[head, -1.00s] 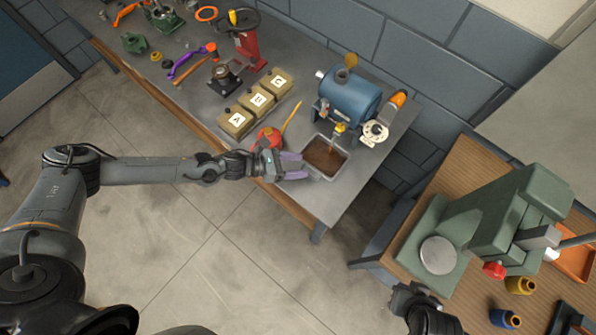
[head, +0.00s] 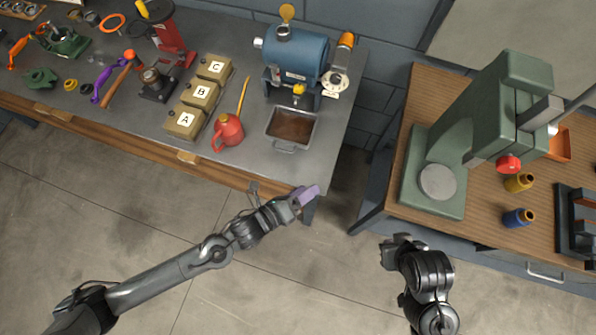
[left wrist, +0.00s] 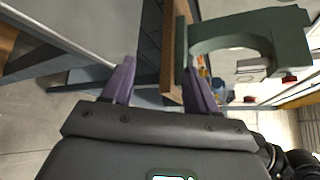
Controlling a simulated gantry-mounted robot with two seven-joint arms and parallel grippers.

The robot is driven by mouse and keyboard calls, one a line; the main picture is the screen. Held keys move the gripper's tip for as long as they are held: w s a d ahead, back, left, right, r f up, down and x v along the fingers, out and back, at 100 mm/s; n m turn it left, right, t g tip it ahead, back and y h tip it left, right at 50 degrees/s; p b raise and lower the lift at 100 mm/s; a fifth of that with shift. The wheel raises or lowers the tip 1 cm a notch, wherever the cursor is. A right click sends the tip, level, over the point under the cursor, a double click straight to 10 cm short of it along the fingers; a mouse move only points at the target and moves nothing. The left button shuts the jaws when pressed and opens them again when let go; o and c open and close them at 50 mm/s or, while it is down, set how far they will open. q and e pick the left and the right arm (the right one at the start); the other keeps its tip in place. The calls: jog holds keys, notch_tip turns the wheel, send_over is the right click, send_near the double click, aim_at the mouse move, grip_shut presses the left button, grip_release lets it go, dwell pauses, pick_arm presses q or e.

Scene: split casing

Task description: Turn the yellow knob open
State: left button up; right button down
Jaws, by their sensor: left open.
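The yellow knob (head: 299,89) sits on the tap at the front of the blue tank (head: 296,55), above a metal tray (head: 285,147) holding brown liquid. The knob's exact turn is too small to tell. My left gripper (head: 308,194) has purple fingers and is in front of the bench's front right corner, well away from the knob. In the left wrist view its fingers (left wrist: 162,78) stand apart with nothing between them. My right gripper (head: 392,250) is at the lower right, empty-looking, in front of the wooden table; its finger opening cannot be made out.
A red oil can (head: 228,131) and boxes marked A, B and C (head: 200,95) stand left of the tray. A white round flange (head: 336,86) is right of the tank. A green press (head: 437,150) stands on the wooden table (head: 400,190). The floor in front is clear.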

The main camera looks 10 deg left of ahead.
pick_arm(q)
jog(key=shift+s+a+f+n+y+b, duration=0.1)
jog(key=shift+n+y+b, duration=0.25)
jog(key=shift+n, duration=0.55)
jog(key=shift+s+a+f+n+y+b, duration=0.1)
jog(key=shift+n+y+b, duration=0.2)
jog(key=shift+n, duration=0.6)
jog(key=shift+s+a+f+n+y+b, duration=0.1)
jog(key=shift+n+y+b, duration=0.25)
jog(key=shift+n, duration=0.55)
